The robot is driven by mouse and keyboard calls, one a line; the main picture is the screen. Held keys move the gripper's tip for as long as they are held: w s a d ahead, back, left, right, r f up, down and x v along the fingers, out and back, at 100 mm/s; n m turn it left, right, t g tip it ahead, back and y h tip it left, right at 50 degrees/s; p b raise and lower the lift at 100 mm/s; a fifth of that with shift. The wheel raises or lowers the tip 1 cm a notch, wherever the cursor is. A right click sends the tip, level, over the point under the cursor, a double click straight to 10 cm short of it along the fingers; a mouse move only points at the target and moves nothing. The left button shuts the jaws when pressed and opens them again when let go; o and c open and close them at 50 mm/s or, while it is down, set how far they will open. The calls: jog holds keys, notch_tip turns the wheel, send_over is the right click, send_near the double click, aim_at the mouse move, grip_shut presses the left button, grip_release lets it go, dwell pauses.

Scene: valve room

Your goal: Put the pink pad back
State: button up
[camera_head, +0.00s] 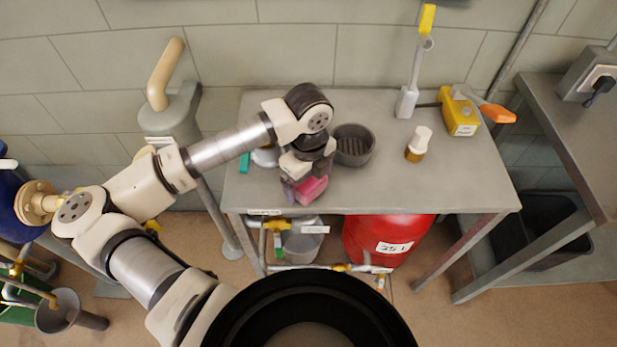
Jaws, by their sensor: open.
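The pink pad (312,191) is at the front left part of the grey table (400,185), close to its front edge. My gripper (298,182) points down right at the pad, with its jaws open. The gripper covers part of the pad, so I cannot tell whether the jaws are around it or touching it, nor whether the pad rests on the table.
A dark grey round bowl (367,147) stands just right of my gripper. A white object (264,157) and a green one (245,163) lie to its left, partly hidden. A white-capped brown bottle (418,146) and a yellow device (459,115) stand right. The table's front right is clear.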

jog(key=shift+r+p, duration=0.25)
jog(key=shift+p, duration=0.1)
notch_tip(320, 180, up, 12)
jog(key=b, duration=0.2)
jog(key=shift+d, duration=0.1)
